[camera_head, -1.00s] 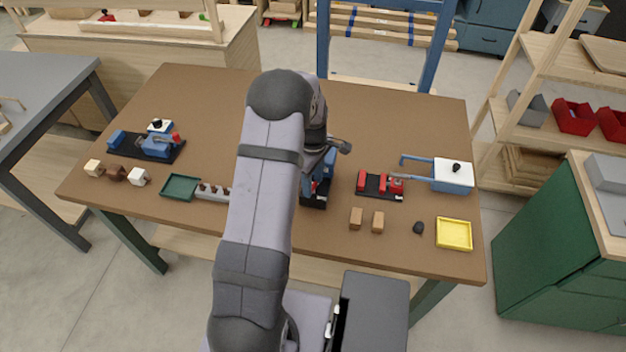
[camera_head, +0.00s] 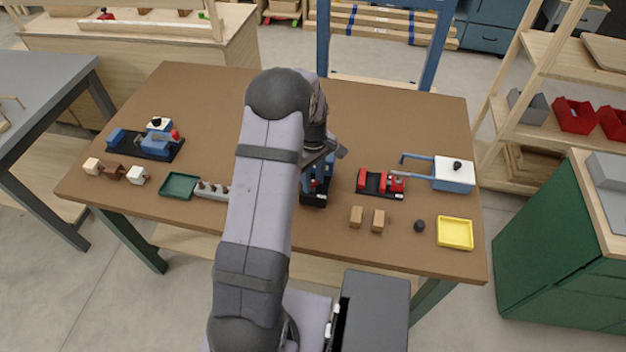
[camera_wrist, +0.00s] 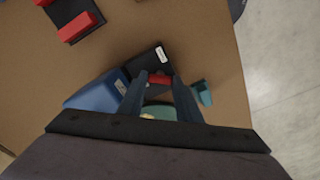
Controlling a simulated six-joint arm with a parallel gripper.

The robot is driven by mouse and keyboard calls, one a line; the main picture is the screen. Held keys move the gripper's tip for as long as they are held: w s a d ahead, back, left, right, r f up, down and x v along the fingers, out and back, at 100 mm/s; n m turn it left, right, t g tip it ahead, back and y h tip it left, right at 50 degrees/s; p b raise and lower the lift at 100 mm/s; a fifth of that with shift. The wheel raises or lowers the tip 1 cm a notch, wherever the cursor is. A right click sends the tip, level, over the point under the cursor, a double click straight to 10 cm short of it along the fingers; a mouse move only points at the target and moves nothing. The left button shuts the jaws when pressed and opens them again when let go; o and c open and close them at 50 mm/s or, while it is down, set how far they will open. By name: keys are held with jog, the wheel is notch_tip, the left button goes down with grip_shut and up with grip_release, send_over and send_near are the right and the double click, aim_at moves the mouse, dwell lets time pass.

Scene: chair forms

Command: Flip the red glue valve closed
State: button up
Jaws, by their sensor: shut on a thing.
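In the wrist view a small red valve piece (camera_wrist: 159,79) sits between the tips of my gripper (camera_wrist: 159,82), and the two fingers are shut on it. It stands at a black base with a white label (camera_wrist: 150,62) and a blue body (camera_wrist: 95,95). A teal piece (camera_wrist: 203,92) shows just right of the fingers. In the head view the blue unit (camera_head: 319,185) on its black base is partly hidden behind my arm, and the red valve cannot be made out there. My gripper (camera_head: 330,155) is at the top of this unit.
A red clamp unit (camera_head: 380,183) and a white-topped blue box (camera_head: 453,175) stand to the right on the brown table (camera_head: 400,125). Two wooden blocks (camera_head: 367,218) and a yellow tray (camera_head: 455,233) lie near the front edge. A green tray (camera_head: 179,186) is at the left.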

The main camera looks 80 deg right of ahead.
aim_at(313, 184)
jog(key=m+b, duration=0.1)
jog(key=m, duration=0.4)
jog(key=shift+m, duration=0.3)
jog(key=m, duration=0.5)
jog(key=shift+m, duration=0.3)
jog(key=o, duration=0.8)
jog(key=shift+c, duration=0.2)
jog(key=shift+r, duration=0.1)
jog(key=shift+r+b, duration=1.3)
jog(key=shift+r, duration=2.35)
